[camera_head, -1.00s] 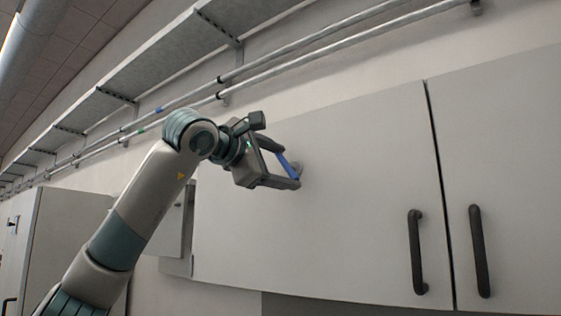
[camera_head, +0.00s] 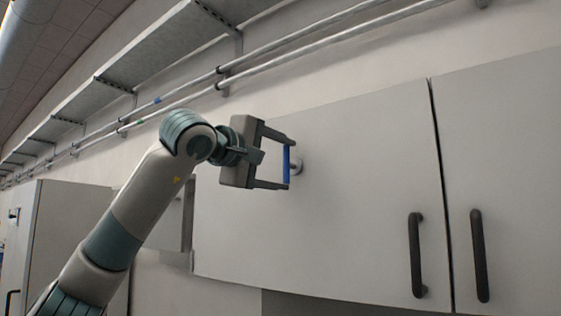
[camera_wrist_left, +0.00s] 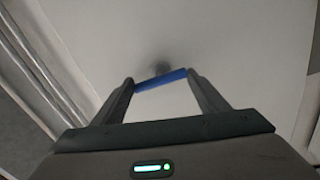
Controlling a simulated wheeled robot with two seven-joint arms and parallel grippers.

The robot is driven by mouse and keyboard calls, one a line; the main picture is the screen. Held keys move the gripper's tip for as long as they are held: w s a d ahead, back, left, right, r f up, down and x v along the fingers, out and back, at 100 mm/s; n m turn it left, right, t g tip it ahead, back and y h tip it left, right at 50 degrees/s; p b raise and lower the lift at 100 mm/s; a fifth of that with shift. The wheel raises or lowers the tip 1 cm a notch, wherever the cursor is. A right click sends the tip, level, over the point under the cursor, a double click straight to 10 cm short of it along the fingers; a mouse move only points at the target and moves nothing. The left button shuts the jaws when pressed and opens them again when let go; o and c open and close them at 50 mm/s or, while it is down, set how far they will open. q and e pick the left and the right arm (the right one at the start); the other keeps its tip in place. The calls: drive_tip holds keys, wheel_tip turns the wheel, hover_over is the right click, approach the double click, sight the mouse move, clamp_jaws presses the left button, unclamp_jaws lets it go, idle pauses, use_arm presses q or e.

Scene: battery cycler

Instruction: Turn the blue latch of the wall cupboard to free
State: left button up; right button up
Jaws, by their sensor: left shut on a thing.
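The blue latch (camera_head: 287,164) is a short bar on a round metal mount on the left door of the wall cupboard (camera_head: 350,170). In the head view the bar stands close to upright. My left gripper (camera_head: 287,165) is shut on the latch, with one finger at its upper end and one at its lower end. In the left wrist view the blue latch (camera_wrist_left: 161,79) spans between the two fingertips, with its dark mount blurred behind it. My right gripper is not in view.
Two dark vertical handles, the left one (camera_head: 416,255) and the right one (camera_head: 479,255), are on the cupboard doors. Pipes (camera_head: 290,58) and a metal shelf tray (camera_head: 170,55) run along the wall above. A grey cabinet (camera_head: 70,240) stands at the left.

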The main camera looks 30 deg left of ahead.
use_arm(q)
drive_tip(key=shift+w+d+f, duration=0.15)
drive_tip(key=shift+f, duration=0.3)
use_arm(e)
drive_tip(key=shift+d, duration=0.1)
use_arm(q)
drive_tip(key=o, duration=1.4)
drive_tip(key=shift+w+r, duration=0.1)
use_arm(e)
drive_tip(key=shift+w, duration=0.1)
use_arm(q)
drive_tip(key=shift+r, duration=0.15)
drive_tip(key=shift+s+b, duration=0.4)
drive_tip(key=shift+s, duration=0.55)
drive_tip(key=s+b, duration=0.1)
drive_tip(key=s, duration=0.4)
drive_tip(key=s+a+b, duration=0.1)
drive_tip(key=s+b, duration=0.1)
drive_tip(key=s, duration=0.3)
drive_tip(key=s+b, duration=0.2)
drive_tip(key=s, duration=0.3)
drive_tip(key=shift+s+a, duration=0.15)
drive_tip(key=shift+a, duration=0.05)
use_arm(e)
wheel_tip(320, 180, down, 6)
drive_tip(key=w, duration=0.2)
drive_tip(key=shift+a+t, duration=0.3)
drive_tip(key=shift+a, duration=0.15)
